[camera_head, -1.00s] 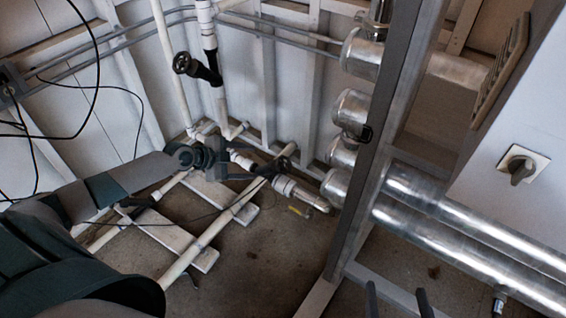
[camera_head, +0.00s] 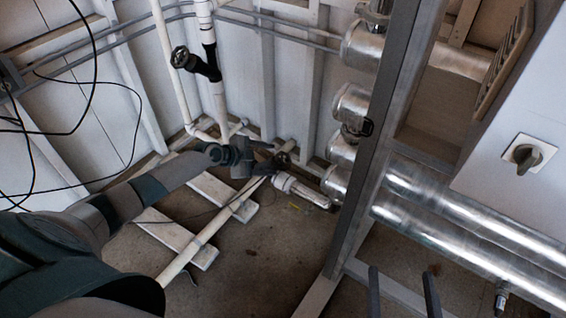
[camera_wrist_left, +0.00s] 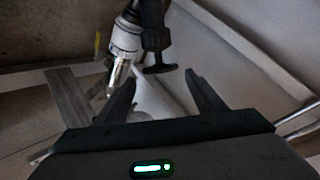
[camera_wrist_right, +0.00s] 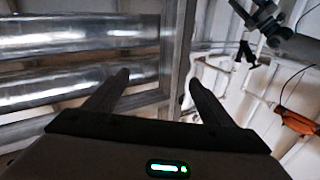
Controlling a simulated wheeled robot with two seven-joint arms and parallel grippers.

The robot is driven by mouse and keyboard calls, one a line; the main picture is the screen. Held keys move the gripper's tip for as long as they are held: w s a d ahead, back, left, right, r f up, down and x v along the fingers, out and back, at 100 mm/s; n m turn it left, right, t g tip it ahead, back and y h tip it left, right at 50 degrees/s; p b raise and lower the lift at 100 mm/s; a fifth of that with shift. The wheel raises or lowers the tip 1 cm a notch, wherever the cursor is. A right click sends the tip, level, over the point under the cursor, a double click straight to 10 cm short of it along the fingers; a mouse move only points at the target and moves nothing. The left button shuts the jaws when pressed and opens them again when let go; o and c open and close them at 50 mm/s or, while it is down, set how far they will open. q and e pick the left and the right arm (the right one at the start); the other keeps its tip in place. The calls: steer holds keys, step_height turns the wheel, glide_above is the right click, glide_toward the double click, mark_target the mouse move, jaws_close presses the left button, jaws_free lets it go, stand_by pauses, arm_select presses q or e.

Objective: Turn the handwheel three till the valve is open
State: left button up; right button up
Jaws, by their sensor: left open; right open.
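A dark handwheel (camera_head: 285,147) sits on a valve low near the floor, just beyond my left gripper (camera_head: 268,168) in the head view. In the left wrist view a black handwheel (camera_wrist_left: 158,69) on a valve stands ahead of my left gripper (camera_wrist_left: 163,92), which is open and empty. The wheel is slightly beyond the fingertips and apart from them. Another black handwheel (camera_head: 180,57) is on the upright white pipe higher up. No number shows on either wheel. My right gripper (camera_head: 402,280) is open and empty at the bottom of the head view.
Large metal pipes (camera_head: 460,215) and a grey upright post (camera_head: 372,150) stand to the right. A white cabinet with a rotary switch (camera_head: 527,155) is at far right. White floor pipes (camera_head: 205,238) lie on pale boards. Black cables hang at left.

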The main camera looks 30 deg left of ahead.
mark_target(280, 161)
arm_select(q)
steer(key=b+x, duration=0.1)
steer(key=x, duration=0.5)
steer(key=shift+w+d+f, duration=0.1)
steer(key=shift+w+f, duration=0.1)
steer(key=shift+w+d+f, duration=0.3)
steer(key=shift+w+f, duration=0.05)
steer(key=shift+w, duration=0.1)
arm_select(e)
step_height(280, 161, up, 6)
steer(key=s+t+y, duration=0.1)
steer(key=s+t, duration=0.1)
steer(key=t, duration=0.1)
steer(key=shift+a+t, duration=0.2)
steer(key=shift+t, duration=0.1)
steer(key=shift+s, duration=0.1)
arm_select(q)
steer(key=c, duration=0.7)
